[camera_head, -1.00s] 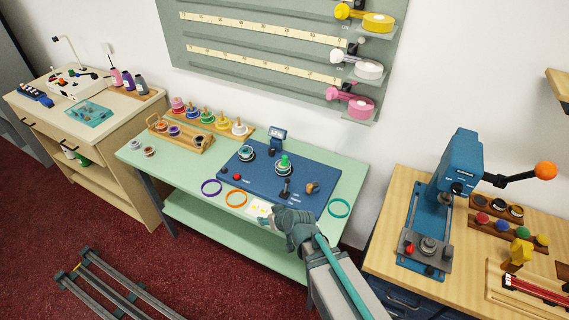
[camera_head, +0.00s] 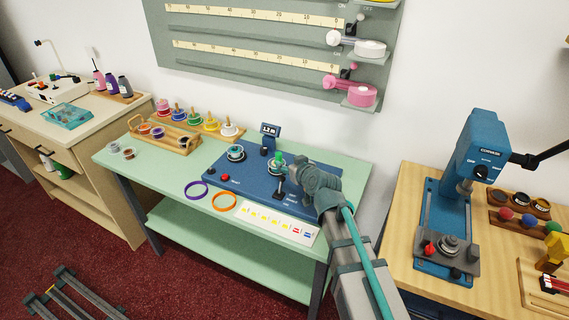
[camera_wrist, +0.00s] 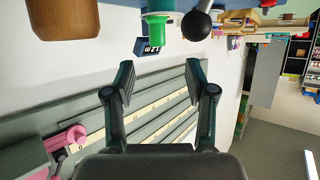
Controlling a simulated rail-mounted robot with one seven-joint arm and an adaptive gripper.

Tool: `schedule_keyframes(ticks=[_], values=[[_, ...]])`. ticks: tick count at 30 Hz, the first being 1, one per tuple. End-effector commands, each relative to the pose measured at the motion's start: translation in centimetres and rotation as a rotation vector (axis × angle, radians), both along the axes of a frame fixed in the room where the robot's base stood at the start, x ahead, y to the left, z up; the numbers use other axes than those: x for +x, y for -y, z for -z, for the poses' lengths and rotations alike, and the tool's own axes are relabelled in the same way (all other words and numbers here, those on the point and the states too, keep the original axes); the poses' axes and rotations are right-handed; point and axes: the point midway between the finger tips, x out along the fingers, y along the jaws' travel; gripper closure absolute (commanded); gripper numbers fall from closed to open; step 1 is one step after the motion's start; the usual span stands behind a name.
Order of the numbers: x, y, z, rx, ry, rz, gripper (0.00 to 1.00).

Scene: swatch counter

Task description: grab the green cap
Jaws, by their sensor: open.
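The green cap (camera_head: 277,159) stands on the blue board (camera_head: 218,189) on the mint-green table. In the wrist view the green cap (camera_wrist: 158,25) shows at the top middle, with a wider flange around it. My gripper (camera_head: 290,169) is over the right part of the board, close to the cap, and partly hides it. In the wrist view my gripper (camera_wrist: 157,82) has its two fingers spread with nothing between them. The cap lies beyond the fingertips, roughly in line with the gap.
A black ball knob (camera_wrist: 196,25) and a brown wooden knob (camera_wrist: 65,18) flank the cap in the wrist view. A small display (camera_head: 270,131) stands behind it. Purple (camera_head: 196,191) and orange rings (camera_head: 224,202) lie in front. A blue press (camera_head: 478,165) stands right.

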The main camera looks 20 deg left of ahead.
Motion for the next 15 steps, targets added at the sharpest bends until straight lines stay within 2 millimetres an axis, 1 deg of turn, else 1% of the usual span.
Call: schedule_keyframes(ticks=[4,9,15], values=[[1.4,-1.3,0.4,0.0,-0.001,-0.001,0.45],[3.1,-2.8,1.4,-0.001,-0.002,-0.001,0.45],[3.8,-3.5,1.9,0.0,-0.001,0.0,0.45]])
